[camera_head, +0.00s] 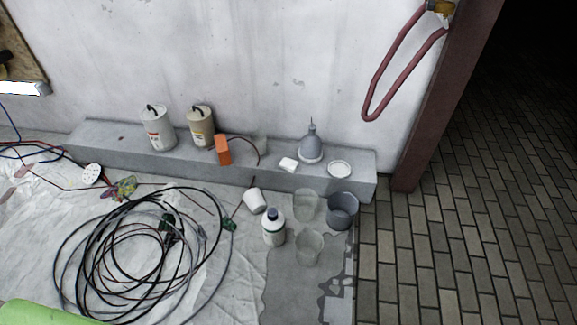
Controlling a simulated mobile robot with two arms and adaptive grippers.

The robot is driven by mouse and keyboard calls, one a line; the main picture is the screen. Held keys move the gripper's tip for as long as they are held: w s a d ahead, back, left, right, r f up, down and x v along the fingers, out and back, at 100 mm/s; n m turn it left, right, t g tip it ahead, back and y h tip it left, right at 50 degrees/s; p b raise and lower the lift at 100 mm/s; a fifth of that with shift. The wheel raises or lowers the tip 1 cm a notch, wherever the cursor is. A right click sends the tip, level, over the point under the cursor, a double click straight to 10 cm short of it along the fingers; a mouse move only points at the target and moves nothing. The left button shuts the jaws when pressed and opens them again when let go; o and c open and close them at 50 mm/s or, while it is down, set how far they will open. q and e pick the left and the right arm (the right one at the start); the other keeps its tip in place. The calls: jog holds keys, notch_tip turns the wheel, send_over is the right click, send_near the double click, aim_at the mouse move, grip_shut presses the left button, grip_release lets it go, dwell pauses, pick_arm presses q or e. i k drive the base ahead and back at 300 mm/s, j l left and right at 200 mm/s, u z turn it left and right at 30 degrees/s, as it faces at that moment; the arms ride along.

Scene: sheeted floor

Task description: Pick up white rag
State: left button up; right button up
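A small white folded piece (288,164), which looks like the white rag, lies on top of the low grey concrete ledge (310,178). It sits left of a grey funnel-shaped container (311,148) and right of an orange block (223,150) with a cable. Nothing covers it. A white sheet (225,275) spreads over the floor in front of the ledge. Neither of my grippers shows in the head view.
Two canisters (158,128) (201,126) and a white lid (340,169) stand on the ledge. Below it are a tipped white cup (254,201), a bottle (273,228), clear cups (306,205) and a grey bucket (342,211). Coiled cables (135,255) cover the left floor. Bricks (450,240) at right are clear.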

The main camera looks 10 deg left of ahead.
aim_at(291, 165)
jog(key=u, duration=1.05)
jog(key=i+j+u, duration=0.2)
jog(key=i, duration=0.3)
jog(key=i+j+u, duration=0.25)
jog(key=i, duration=0.25)
